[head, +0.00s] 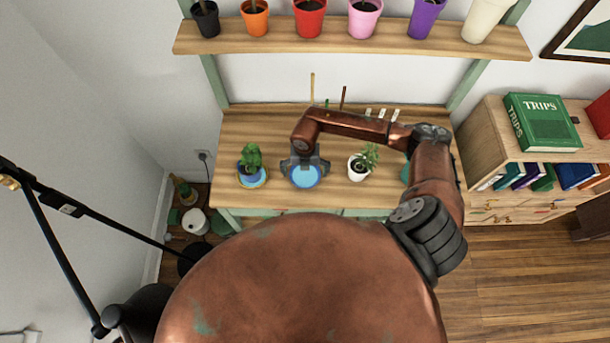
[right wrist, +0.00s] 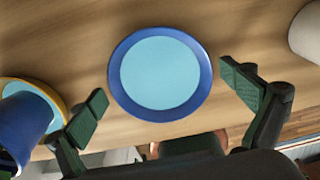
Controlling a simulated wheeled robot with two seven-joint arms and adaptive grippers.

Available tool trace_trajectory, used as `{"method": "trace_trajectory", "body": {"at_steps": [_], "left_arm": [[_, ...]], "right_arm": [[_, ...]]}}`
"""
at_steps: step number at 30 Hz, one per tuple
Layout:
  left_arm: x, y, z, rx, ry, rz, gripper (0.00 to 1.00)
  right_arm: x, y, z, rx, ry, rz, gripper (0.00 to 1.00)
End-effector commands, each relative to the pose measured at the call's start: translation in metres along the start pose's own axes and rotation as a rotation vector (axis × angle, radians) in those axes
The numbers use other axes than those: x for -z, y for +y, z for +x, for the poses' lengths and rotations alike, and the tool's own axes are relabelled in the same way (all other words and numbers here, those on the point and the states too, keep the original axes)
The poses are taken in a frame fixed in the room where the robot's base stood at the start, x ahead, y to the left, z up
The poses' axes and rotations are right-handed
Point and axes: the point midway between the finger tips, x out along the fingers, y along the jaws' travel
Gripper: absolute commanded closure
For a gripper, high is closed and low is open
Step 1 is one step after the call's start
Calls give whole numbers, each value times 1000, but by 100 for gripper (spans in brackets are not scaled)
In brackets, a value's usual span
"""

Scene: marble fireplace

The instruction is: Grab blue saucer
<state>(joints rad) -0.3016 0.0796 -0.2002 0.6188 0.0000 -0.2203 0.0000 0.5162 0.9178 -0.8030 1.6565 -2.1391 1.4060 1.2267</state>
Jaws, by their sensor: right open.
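The blue saucer (head: 305,177) lies on the wooden table, between two potted plants. In the right wrist view the saucer (right wrist: 160,75) is round and empty, with a darker blue rim and a light blue middle. My right gripper (head: 305,165) is over the saucer and hides its far part in the head view. In the right wrist view its fingers (right wrist: 168,97) are spread wide, one on each side of the saucer, with nothing between them in their grip. I cannot tell the exact height above the table. My left gripper is not in view.
A blue pot (right wrist: 24,128) on a yellow-rimmed saucer (right wrist: 55,95) stands close on the left. A white pot (head: 357,169) stands on the right. A shelf (head: 350,43) with several coloured pots hangs above the table (head: 235,130). A cabinet (head: 482,140) with books stands right.

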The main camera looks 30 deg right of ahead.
Motion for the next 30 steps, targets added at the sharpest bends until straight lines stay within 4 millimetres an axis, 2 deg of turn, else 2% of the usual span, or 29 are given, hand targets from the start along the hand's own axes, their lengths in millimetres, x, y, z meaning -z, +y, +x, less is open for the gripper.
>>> {"method": "trace_trajectory", "body": {"at_steps": [2, 19, 30], "left_arm": [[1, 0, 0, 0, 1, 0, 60], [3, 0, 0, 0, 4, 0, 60], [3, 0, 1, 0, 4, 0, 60]], "right_arm": [[0, 0, 0, 0, 0, 0, 6], [0, 0, 0, 0, 0, 0, 46], [0, 0, -6, -1, 0, 0, 46]]}}
